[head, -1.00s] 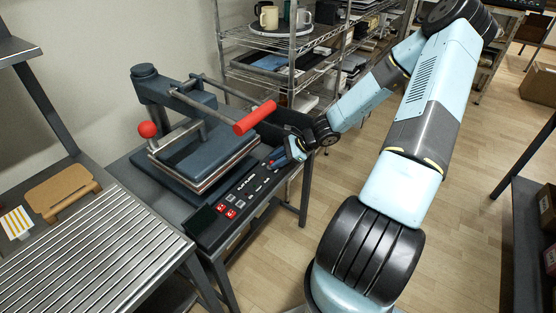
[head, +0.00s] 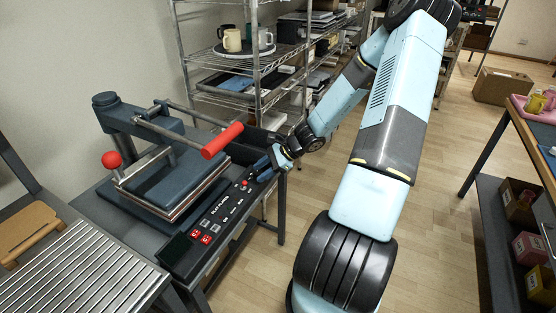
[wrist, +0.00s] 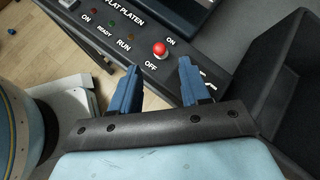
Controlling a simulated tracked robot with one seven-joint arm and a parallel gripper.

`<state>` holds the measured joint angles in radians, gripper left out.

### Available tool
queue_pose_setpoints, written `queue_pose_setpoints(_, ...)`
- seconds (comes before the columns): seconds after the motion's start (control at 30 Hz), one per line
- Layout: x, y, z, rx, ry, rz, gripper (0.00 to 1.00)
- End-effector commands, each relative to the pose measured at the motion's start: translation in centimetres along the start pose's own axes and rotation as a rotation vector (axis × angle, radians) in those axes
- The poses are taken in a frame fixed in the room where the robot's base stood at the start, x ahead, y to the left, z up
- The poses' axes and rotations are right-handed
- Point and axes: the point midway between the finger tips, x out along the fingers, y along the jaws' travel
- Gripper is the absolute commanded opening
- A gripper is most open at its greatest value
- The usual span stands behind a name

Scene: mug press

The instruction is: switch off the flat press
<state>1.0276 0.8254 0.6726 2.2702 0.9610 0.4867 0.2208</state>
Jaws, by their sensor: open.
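The flat press (head: 176,188) stands on a dark bench at left in the head view, with a red lever grip (head: 222,140). Its control panel (head: 215,222) runs along the front edge. In the wrist view the panel reads FLAT PLATEN, and a red-topped switch knob (wrist: 160,49) sits between the words ON and OFF. Which way it is set I cannot tell. The knob shows small in the head view (head: 244,183). My gripper (wrist: 158,68) is open and empty, its two blue fingers spread on either side of the knob in the picture. It shows at the panel's far end in the head view (head: 258,168).
A dark open bin (wrist: 280,100) lies close to the right of my gripper in the wrist view. Two red buttons (head: 201,236) sit at the panel's near end. A wire shelf (head: 250,95) with mugs stands behind. Floor at right of the bench is open.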

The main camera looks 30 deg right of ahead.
Motion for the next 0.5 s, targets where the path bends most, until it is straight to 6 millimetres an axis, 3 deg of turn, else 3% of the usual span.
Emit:
queue_pose_setpoints(0.2, -3.5, -0.1, -0.1, 0.0, 0.005, -0.003, 0.46)
queue_pose_setpoints(0.5, -6.8, -0.1, -0.1, 0.0, 0.003, -0.002, 0.46)
